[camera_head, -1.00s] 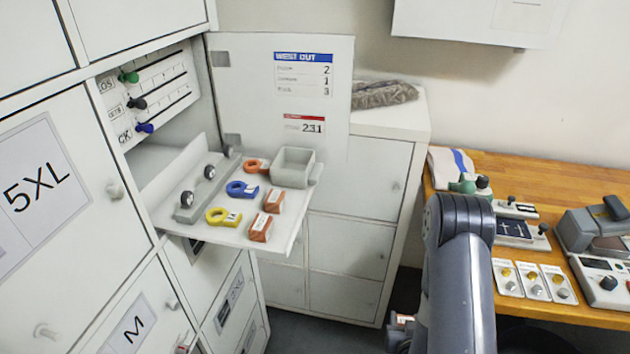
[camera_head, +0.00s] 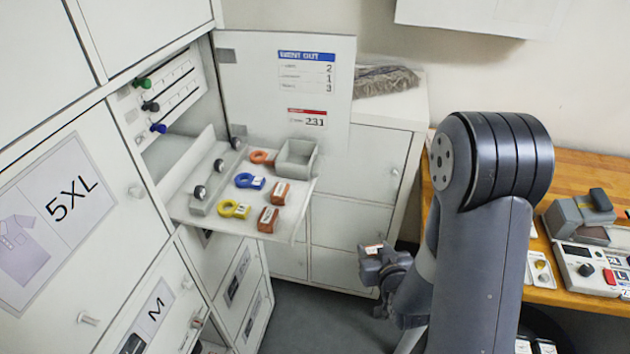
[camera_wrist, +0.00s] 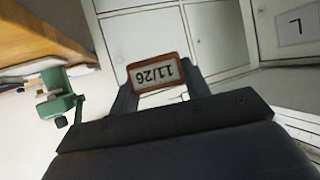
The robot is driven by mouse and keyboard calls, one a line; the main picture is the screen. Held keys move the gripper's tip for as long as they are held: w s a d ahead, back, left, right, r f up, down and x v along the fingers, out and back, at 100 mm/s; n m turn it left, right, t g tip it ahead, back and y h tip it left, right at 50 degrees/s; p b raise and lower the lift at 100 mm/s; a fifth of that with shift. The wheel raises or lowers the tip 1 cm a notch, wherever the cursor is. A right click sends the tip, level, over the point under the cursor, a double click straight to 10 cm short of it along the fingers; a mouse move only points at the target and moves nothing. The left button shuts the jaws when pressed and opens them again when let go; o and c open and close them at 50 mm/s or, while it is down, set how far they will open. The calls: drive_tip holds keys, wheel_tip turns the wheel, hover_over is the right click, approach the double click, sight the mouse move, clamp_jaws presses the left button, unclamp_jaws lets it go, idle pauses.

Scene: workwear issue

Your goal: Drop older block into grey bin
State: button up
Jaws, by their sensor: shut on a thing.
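My gripper (camera_head: 384,272) is shut on a red-brown block (camera_wrist: 157,73) with a white label that reads 11/26, upside down in the wrist view. In the head view the held block (camera_head: 373,249) is in the air, right of and below the fold-down shelf (camera_head: 205,226). The grey bin (camera_head: 297,172) is an open box at the shelf's back right corner and looks empty. Two other red-brown labelled blocks, one (camera_head: 280,192) nearer the bin and one (camera_head: 268,219) nearer the front, lie on the shelf. Their labels are too small to read.
Blue (camera_head: 249,181), yellow (camera_head: 233,209) and orange (camera_head: 262,157) ring tags lie on the shelf. An open door (camera_head: 285,130) stands behind it. A wooden bench (camera_head: 590,165) with devices is at the right. Space between shelf and gripper looks clear.

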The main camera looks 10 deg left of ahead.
drive_tip(key=a+r+n+g+y, duration=0.2)
drive_tip(key=a+r+n+y, duration=0.1)
drive_tip(key=a+r, duration=0.6)
drive_tip(key=w+a+r+n+g+y, duration=0.1)
drive_tip(key=a+r+n+g+y, duration=0.1)
drive_tip(key=a+r, duration=0.8)
wheel_tip(320, 180, up, 5)
drive_tip(key=n+y, duration=0.1)
drive_tip(key=n, duration=0.1)
drive_tip(key=shift+a+n+g, duration=0.3)
drive_tip(key=shift+g, duration=0.1)
